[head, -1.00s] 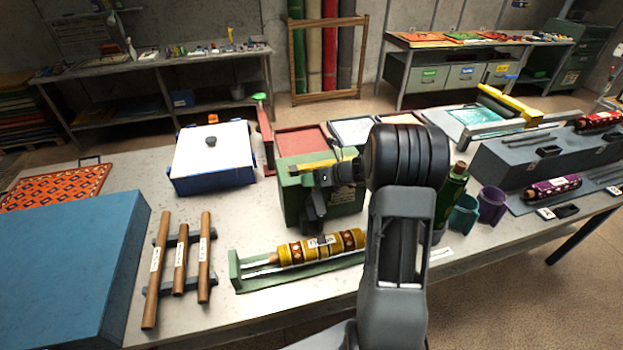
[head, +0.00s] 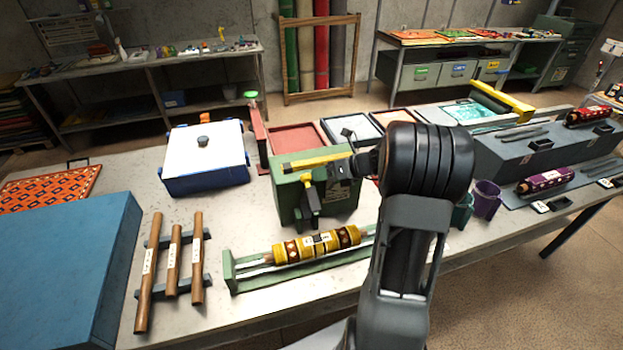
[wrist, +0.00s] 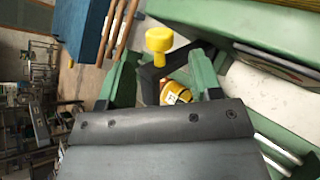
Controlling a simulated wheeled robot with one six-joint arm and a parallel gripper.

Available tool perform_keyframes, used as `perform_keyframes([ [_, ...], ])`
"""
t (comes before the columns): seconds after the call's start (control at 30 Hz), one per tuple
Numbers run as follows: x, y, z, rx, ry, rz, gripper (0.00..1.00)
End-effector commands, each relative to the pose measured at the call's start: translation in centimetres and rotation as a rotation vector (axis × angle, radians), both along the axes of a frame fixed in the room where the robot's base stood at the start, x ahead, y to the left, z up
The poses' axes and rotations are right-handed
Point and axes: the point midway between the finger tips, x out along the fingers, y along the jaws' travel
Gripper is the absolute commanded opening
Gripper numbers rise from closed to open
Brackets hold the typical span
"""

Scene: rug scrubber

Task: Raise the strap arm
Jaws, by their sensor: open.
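A green box-shaped machine (head: 340,200) stands on the table, with a yellow bar (head: 310,160) along its top. A dark lever with a yellow part (head: 308,197) shows at its front face; I cannot tell which of these is the strap arm. My gripper (head: 332,171) is at the machine's upper front, partly hidden against it. In the wrist view my gripper (wrist: 163,78) is open, its two fingers apart. A black bent arm with a yellow knob (wrist: 159,41) stands between and beyond the fingers. I cannot tell whether they touch it.
A yellow patterned roll (head: 318,243) lies in a green cradle in front of the machine. A wooden rack (head: 172,260) and a blue block (head: 65,265) are to the left. A white-lidded blue box (head: 205,160) stands behind. A purple cup (head: 486,200) is at right.

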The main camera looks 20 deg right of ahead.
Motion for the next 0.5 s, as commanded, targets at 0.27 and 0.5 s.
perform_keyframes([
  [0.27,-2.9,-3.2,2.2,-0.001,0.000,-0.003,0.59],
  [0.5,-4.0,-4.3,3.2,0.000,0.001,0.000,0.59],
])
